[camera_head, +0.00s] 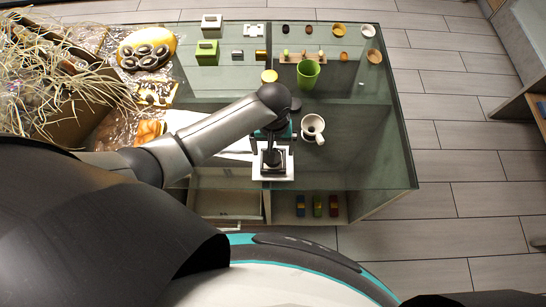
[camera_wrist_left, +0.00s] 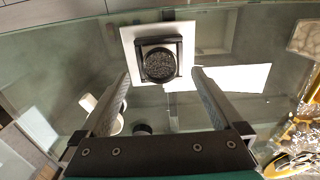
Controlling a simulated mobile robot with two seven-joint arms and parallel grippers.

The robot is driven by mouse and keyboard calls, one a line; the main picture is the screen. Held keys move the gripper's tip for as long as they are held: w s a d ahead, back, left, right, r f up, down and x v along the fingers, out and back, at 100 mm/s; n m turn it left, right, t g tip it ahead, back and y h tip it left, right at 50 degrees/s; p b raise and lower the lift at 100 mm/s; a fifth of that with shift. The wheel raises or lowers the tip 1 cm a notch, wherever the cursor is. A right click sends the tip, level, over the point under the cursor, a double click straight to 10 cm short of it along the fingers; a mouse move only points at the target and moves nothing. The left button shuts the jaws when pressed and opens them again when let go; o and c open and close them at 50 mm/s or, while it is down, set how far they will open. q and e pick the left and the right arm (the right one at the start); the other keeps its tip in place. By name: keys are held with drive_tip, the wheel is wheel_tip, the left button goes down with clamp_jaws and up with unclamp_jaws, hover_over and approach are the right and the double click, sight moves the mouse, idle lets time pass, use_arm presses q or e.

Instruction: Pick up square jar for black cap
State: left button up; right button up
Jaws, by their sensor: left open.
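A square jar (camera_wrist_left: 160,63) with dark edges and a dark, grainy round top sits on a white square plate (camera_wrist_left: 202,37) on the glass table. In the head view the jar (camera_head: 272,158) is on the white plate near the table's front edge, partly hidden by my arm. My left gripper (camera_wrist_left: 161,76) is open, and its fingertips point toward the jar's near side with nothing between them. In the head view the gripper (camera_head: 271,142) is above or just behind the jar. A dark round disc (camera_head: 295,103), possibly the black cap, lies behind my wrist. My right gripper is not in view.
A white cup with a handle (camera_head: 313,127) stands right of the gripper. A green cup (camera_head: 308,74) and several small items are farther back. A hamper box with straw (camera_head: 75,122) and wrapped food are at left. The table's right front is clear.

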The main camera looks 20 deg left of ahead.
use_arm(q)
drive_tip(key=shift+f, duration=1.2)
drive_tip(key=shift+c, duration=0.4)
drive_tip(key=c, duration=1.5)
clamp_jaws()
drive_tip(key=shift+r, duration=0.15)
